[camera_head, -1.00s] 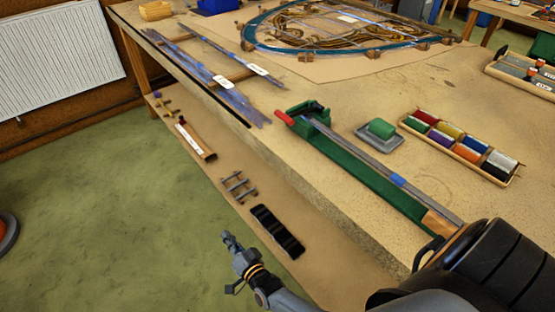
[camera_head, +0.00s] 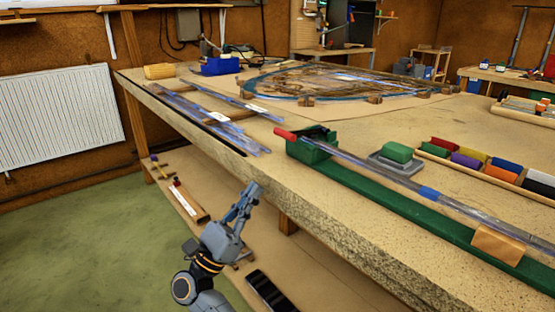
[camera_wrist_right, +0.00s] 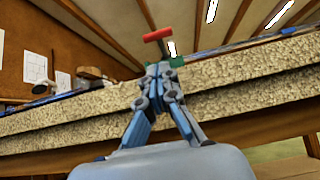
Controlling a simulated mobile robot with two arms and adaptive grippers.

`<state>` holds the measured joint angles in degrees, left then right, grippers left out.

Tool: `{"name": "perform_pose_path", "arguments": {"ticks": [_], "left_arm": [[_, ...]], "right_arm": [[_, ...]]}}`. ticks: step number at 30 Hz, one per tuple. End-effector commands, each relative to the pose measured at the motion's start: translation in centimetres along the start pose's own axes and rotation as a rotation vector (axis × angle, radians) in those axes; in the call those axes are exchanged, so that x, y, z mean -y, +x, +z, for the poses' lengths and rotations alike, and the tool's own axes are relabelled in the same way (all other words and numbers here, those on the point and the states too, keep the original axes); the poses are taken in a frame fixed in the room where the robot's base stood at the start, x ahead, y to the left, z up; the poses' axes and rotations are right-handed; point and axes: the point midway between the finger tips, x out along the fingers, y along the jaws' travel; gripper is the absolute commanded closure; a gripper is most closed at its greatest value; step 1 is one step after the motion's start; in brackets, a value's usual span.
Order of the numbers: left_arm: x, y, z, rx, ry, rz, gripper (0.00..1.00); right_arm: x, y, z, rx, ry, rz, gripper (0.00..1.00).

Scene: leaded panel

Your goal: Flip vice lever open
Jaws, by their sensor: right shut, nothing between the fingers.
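A long lead strip (camera_head: 385,174) runs from the vice along the green bar. My right gripper (camera_head: 250,190) is shut and empty, pointing up, in front of the bench edge and below and left of the lever. In the right wrist view, the closed fingertips (camera_wrist_right: 160,72) are just below the red lever (camera_wrist_right: 158,35) in the picture, apart from it. They hide much of the green vice (camera_wrist_right: 177,62). My left gripper is out of view.
The bench edge (camera_head: 340,225) lies between my right gripper and the bench top. Lead strips (camera_head: 210,115) lie left of the vice. A green block (camera_head: 398,152) on a grey base and a tray of coloured blocks (camera_head: 490,165) stand to the right. A lower shelf holds items.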

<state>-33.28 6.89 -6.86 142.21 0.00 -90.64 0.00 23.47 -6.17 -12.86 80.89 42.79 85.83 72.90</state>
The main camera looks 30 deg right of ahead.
Motion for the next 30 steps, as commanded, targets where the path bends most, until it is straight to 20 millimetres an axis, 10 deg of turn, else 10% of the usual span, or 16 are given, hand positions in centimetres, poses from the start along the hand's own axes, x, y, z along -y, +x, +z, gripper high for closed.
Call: {"name": "perform_pose_path", "arguments": {"ticks": [30], "left_arm": [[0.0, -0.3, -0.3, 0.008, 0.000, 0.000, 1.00]], "right_arm": [[-0.1, 10.0, -0.1, 0.003, -0.005, 0.004, 1.00]]}}
